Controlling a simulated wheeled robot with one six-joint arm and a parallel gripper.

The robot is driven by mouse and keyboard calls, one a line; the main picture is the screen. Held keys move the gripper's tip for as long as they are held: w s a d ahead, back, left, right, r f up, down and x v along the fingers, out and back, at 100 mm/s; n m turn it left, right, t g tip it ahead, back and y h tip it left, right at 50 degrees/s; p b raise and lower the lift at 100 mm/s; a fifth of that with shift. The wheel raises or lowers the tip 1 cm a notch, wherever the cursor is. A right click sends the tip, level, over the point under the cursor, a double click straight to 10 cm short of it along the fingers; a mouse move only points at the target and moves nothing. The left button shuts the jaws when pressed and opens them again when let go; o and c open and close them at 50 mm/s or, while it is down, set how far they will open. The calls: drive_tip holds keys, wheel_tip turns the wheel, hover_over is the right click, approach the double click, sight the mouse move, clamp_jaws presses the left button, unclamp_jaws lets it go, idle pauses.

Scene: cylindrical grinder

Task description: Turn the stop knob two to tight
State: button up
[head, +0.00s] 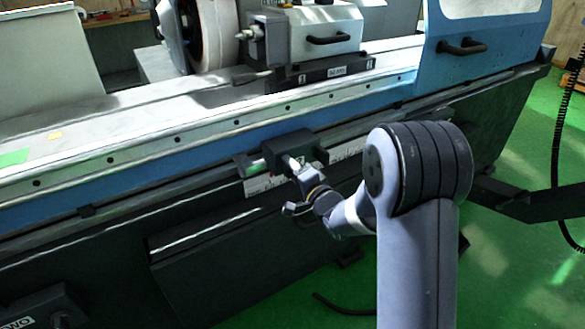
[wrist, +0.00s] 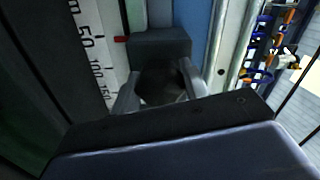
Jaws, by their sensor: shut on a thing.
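The dark stop block (head: 290,150) sits on the rail along the front of the grinder, and it also fills the upper middle of the wrist view (wrist: 160,45). The dark stop knob (wrist: 160,88) sticks out from this block toward the wrist camera. My gripper (wrist: 160,82) has one finger on each side of the knob and is shut on it. In the head view, my gripper (head: 294,168) reaches the front of the block, and the knob is hidden there. I cannot tell how tight the knob is.
A white scale (wrist: 90,50) with numbers runs beside the block, with a red pointer (wrist: 121,38) at the block's edge. A blue guard with a black handle (head: 462,47) stands at upper right.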

drive_tip(key=shift+m, duration=0.5)
drive_tip(key=o, duration=1)
drive_tip(key=shift+d, duration=0.1)
drive_tip(key=v, duration=1)
drive_tip(key=shift+s+d, duration=0.2)
drive_tip(key=shift+s, duration=0.15)
drive_tip(key=shift+w+a, duration=0.1)
drive_tip(key=x, duration=1)
drive_tip(key=shift+w+a, duration=0.2)
drive_tip(key=shift+w, duration=0.05)
